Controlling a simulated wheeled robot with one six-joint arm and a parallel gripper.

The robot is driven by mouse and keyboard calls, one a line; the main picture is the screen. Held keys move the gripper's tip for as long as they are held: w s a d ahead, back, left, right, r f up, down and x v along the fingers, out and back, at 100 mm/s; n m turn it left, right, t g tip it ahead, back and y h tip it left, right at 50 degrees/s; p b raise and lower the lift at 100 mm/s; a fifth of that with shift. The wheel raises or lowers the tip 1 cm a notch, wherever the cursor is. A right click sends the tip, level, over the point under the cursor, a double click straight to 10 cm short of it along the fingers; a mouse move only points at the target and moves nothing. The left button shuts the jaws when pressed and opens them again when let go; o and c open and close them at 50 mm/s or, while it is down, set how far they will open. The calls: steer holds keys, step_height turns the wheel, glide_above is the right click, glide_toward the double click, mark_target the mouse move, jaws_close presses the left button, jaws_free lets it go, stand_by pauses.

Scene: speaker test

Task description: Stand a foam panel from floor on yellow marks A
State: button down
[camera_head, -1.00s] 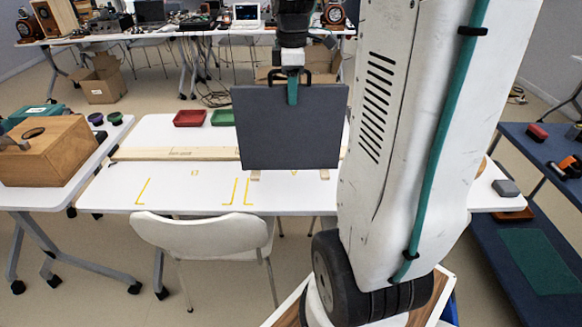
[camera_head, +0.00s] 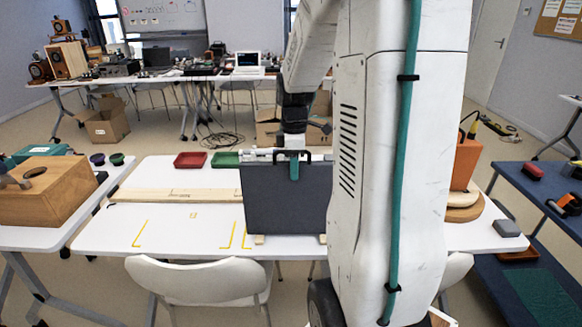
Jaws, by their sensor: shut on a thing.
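A dark grey foam panel (camera_head: 286,200) hangs or stands upright over the right part of the white table. It has a black handle on top and small wooden feet below. My gripper (camera_head: 293,162) is shut on the panel's top, at the handle; a teal finger shows in front of the face. Whether the feet touch the table cannot be told. Yellow corner marks (camera_head: 140,234) lie on the table left of the panel, with a small sign between them too small to read. Another yellow mark (camera_head: 246,236) shows at the panel's left edge; the rest is hidden behind it.
A long wooden strip (camera_head: 160,195) lies across the white table (camera_head: 110,232). Red (camera_head: 190,160) and green (camera_head: 225,160) trays stand behind it. A white chair (camera_head: 200,280) is at the front edge. An orange object (camera_head: 465,163) stands at right. My arm hides the right-centre.

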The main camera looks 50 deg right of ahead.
steer(key=c, duration=0.9)
jaws_free()
steer(key=shift+f, duration=0.1)
step_height(320, 180, up, 12)
steer(key=s+a+r+m, duration=0.1)
steer(key=s+a+m, duration=0.15)
steer(key=a, duration=0.55)
steer(key=s+a+r+m, duration=0.1)
steer(key=s+a, duration=0.3)
steer(key=a, duration=0.4)
steer(key=s+a+f+m, duration=0.1)
steer(key=s+a, duration=0.2)
steer(key=s+a+f+m, duration=0.1)
steer(key=s+a+m, duration=0.1)
steer(key=s+a, duration=0.1)
steer(key=s+a+f+m+t, duration=0.1)
steer(key=s+a+m, duration=0.1)
steer(key=s+a, duration=0.2)
steer(key=shift+a+f, duration=0.25)
steer(key=shift+f, duration=0.15)
